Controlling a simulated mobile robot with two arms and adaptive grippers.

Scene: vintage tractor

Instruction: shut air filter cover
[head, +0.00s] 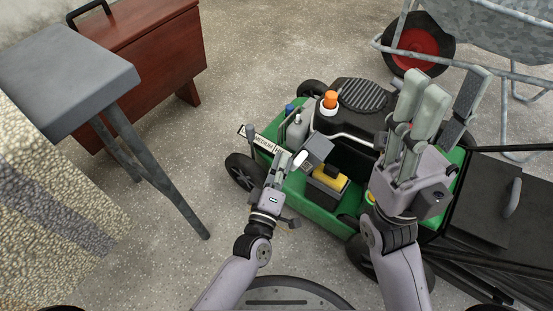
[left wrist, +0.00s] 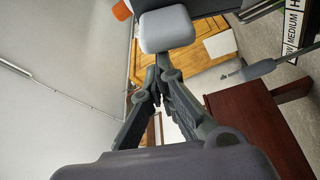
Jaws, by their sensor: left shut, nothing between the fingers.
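The air filter cover (head: 318,148) appears to be the dark grey lid standing raised above a housing with a yellow filter (head: 328,180) on the green mower. A pale block (head: 301,158) is beside the lid, near my left fingertips. My left gripper (head: 283,160) is shut and empty, just left of the lid. In the left wrist view, a grey block with a pale face (left wrist: 167,30) stands just beyond the shut fingertips (left wrist: 160,65); contact cannot be told. My right gripper (head: 445,85) is open and empty, pointing up over the mower's right side.
The black engine (head: 365,95) and orange cap (head: 330,99) lie behind the lid. A lever (head: 250,135) stands by a label plate (head: 265,143) on the left. A grey stool (head: 65,75), red-brown cabinet (head: 140,55) and wheelbarrow (head: 480,30) stand around.

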